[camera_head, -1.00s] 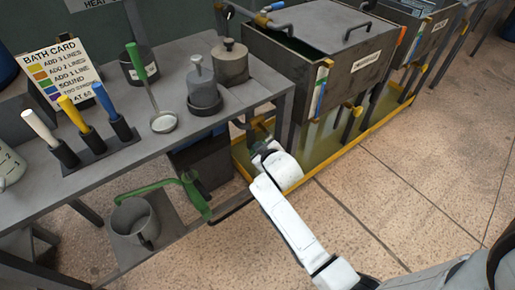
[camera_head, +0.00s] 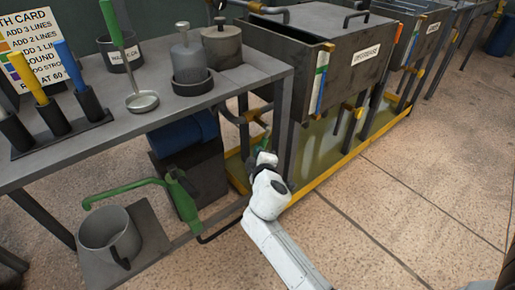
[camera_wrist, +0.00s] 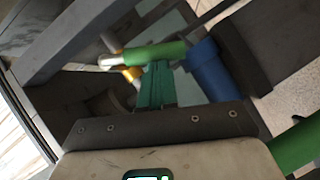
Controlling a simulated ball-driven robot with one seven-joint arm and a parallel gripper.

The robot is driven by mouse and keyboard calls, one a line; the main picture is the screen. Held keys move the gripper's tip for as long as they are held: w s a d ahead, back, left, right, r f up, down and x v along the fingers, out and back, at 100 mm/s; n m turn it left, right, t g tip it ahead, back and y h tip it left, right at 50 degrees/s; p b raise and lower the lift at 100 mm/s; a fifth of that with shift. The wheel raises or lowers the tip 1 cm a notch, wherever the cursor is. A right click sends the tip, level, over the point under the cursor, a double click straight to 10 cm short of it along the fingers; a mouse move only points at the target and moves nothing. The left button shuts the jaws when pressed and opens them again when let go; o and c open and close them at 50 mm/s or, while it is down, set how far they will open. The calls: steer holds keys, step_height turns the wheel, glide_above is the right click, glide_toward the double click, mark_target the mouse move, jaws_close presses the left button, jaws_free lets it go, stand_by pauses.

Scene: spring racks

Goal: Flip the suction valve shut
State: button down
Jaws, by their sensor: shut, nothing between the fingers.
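In the wrist view a valve lever with a green sleeve (camera_wrist: 155,53) and a bare metal end lies across the top middle, by a yellow-orange fitting (camera_wrist: 131,72); I take it for the suction valve. My gripper (camera_wrist: 156,72) shows there with its teal fingers together and empty. Their tips are just below the green sleeve; whether they touch it I cannot tell. In the head view my gripper (camera_head: 260,143) is under the bench's right end, beside the tank. My own wrist hides most of the valve there.
A bench leg (camera_head: 281,130) stands close to my gripper. A dark tank (camera_head: 318,70) stands in a yellow-edged tray (camera_head: 330,172). A green hand pump (camera_head: 183,197) and grey bucket (camera_head: 108,235) are low at left. In the wrist view a blue cylinder (camera_wrist: 212,70) is right of the fingers. Floor at right is clear.

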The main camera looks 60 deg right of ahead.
steer(key=d+f+n+h+b, duration=0.1)
steer(key=n+b, duration=0.1)
steer(key=b, duration=0.3)
steer(key=d+f+n+t+h+b, duration=0.1)
steer(key=n+b, duration=0.1)
steer(key=b, duration=0.3)
steer(key=shift+s+d+f+h, duration=0.25)
steer(key=shift+s+d+h, duration=0.15)
steer(key=shift+r, duration=0.1)
